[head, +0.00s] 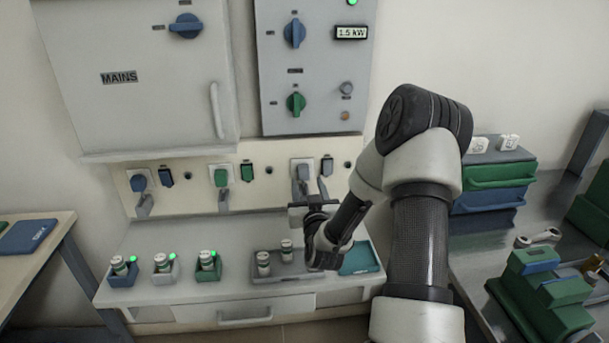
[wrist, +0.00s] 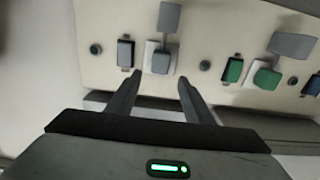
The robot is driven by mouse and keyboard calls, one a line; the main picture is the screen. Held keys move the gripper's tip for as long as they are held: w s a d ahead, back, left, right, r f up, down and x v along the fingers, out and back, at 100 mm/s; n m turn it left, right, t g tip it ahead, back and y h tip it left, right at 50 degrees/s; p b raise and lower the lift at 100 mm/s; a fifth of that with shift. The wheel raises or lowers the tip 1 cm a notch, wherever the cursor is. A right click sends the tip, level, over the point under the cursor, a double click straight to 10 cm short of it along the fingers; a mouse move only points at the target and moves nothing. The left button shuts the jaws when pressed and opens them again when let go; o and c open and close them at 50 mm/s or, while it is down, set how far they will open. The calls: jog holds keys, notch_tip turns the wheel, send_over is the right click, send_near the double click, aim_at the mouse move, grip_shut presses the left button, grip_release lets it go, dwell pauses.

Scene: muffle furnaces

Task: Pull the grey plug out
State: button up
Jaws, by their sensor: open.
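The grey plug (head: 302,172) sits in the rightmost white socket of the wall panel in the head view. In the wrist view the grey plug (wrist: 160,62) is in its white socket, just beyond the fingertips, with a grey flap (wrist: 170,17) above it in the picture. My gripper (head: 312,192) is in front of and just below this socket. In the wrist view my gripper (wrist: 158,82) is open, its two fingers apart with nothing between them. The plug lines up with the gap between the fingers. I cannot tell whether they touch it.
A green plug (head: 221,177) and a blue plug (head: 138,181) sit in sockets to the left. Below stand a grey tray (head: 285,278) with jars and a teal tray (head: 361,259).

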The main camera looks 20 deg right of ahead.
aim_at(304, 172)
jog(key=x, duration=0.7)
